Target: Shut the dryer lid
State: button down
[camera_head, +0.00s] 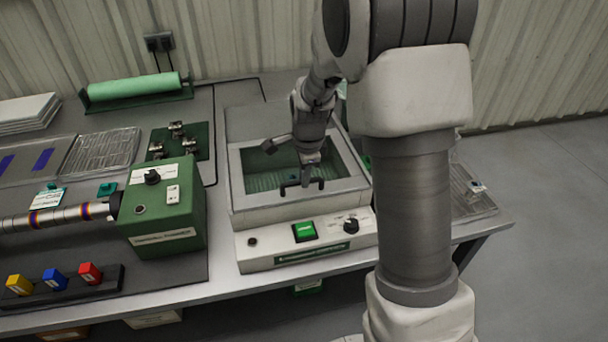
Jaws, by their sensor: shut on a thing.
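The dryer (262,246) is a pale box on the bench with a green button and a black knob on its front panel. Its lid (262,203) is a pale frame around a window, through which a green ribbed inside shows. The lid lies low and nearly flat over the box; I cannot tell whether a small gap remains at its front edge. A black handle (320,184) sits at the lid's front. My gripper (305,182) points down at the lid's front edge and is shut on the handle. The fingertips are small and partly hidden.
A green control box (165,212) with a ribbed hose stands left of the dryer. Coloured blocks (55,279) sit in a black rack at the front left. A green roll (134,86) lies at the back. A clear tray (470,194) is on the right.

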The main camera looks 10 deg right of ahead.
jog(key=shift+s+f, duration=0.1)
jog(key=shift+s, duration=0.1)
jog(key=c, duration=0.8)
grip_release()
jog(key=shift+s, duration=0.15)
jog(key=shift+c, duration=0.2)
jog(key=shift+r, duration=0.2)
jog(key=p+v, duration=0.2)
jog(key=v, duration=1.5)
jog(key=shift+r, duration=0.15)
